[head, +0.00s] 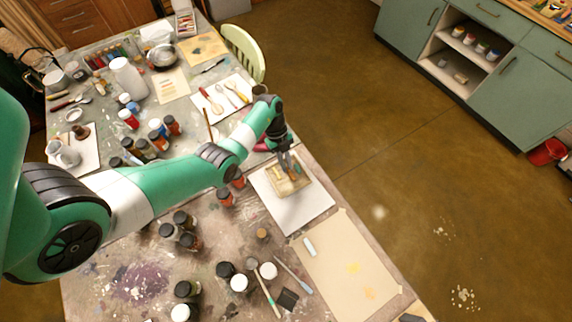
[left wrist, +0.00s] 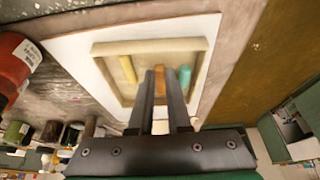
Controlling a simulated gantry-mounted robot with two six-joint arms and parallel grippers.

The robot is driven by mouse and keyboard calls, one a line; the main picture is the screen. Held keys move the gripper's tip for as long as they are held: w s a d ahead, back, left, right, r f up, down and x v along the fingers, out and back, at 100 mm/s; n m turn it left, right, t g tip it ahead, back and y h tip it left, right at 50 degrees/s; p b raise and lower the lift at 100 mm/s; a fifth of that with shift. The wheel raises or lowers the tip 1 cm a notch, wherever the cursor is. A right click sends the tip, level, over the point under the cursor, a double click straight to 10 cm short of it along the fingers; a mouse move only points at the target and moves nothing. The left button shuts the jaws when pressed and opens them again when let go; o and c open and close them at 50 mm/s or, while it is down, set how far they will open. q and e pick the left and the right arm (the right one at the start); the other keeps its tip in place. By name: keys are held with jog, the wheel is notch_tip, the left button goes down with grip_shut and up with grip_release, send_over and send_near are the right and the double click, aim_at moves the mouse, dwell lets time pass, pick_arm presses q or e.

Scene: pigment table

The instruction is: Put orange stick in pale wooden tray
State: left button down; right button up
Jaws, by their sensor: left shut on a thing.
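The pale wooden tray (left wrist: 150,46) lies on a white sheet (left wrist: 75,48), and both also show in the head view, the tray (head: 270,181) near the table's right edge. My left gripper (head: 288,168) reaches down over the tray. In the left wrist view my left gripper (left wrist: 166,82) is shut on the orange stick (left wrist: 160,76), which is at the fingertips, over or in the tray. I cannot tell whether the stick touches the tray floor. A yellow stick (left wrist: 128,69) lies in the tray to the left and a teal stick (left wrist: 184,76) to the right. My right gripper is not in view.
Several paint jars (head: 190,240) stand left of the tray, with a red jar (left wrist: 14,62) close by. A beige paper (head: 345,265) with a pale chalk stick (head: 309,246) lies in front. The floor (head: 400,180) is open to the right.

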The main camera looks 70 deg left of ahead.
pick_arm(q)
jog(key=c, duration=1.2)
grip_release()
jog(key=shift+f, duration=0.1)
jog(key=shift+o, duration=0.2)
jog(key=shift+a+r, duration=0.1)
jog(key=shift+r, duration=0.3)
jog(key=w+p+v, duration=0.1)
jog(key=p+v, duration=0.3)
jog(key=v, duration=0.7)
jog(key=shift+s+r+p, duration=0.2)
jog(key=shift+s+p, duration=0.1)
jog(key=shift+s, duration=0.15)
jog(key=shift+a, duration=0.15)
